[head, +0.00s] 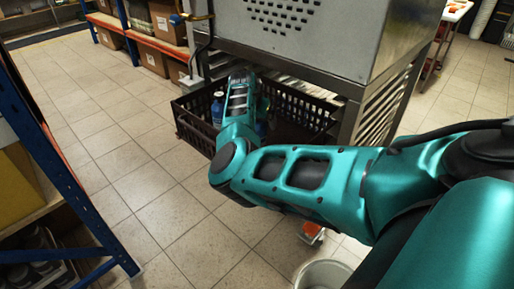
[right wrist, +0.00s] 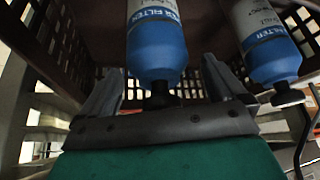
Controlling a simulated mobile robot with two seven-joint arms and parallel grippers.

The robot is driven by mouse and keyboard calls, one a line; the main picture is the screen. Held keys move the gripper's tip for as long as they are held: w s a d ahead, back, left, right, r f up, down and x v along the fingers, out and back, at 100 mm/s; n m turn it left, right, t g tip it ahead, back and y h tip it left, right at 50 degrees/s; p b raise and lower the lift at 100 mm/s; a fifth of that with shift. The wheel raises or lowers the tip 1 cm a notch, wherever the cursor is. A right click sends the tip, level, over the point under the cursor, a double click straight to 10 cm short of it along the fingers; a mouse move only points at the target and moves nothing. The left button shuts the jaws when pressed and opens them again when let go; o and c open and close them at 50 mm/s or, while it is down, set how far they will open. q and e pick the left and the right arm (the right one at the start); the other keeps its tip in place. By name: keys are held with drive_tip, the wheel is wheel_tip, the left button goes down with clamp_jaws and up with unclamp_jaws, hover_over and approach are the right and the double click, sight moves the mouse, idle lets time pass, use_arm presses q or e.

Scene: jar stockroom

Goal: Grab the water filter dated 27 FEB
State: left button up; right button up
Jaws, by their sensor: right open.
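In the right wrist view, a blue water filter (right wrist: 156,48) with a white label and a dark end cap lies between the two fingers of my right gripper (right wrist: 160,75). The fingers are open, one on each side of it. A second similar filter (right wrist: 266,45) is to the right, outside the fingers. "FILTER" can be read on the labels, but no date is legible. In the head view, my right gripper (head: 240,82) reaches into a dark crate (head: 192,128). A blue filter (head: 218,106) shows just left of it. My left gripper is not in view.
The crate sits partly under a grey metal cabinet (head: 300,35) on a steel frame. A blue-post rack (head: 75,185) stands at the left. A white bucket (head: 322,274) and a small orange-and-white item (head: 311,230) are on the floor. The tiled floor at left is clear.

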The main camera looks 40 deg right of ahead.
clamp_jaws()
idle(0.9)
drive_tip(key=shift+r, duration=0.1)
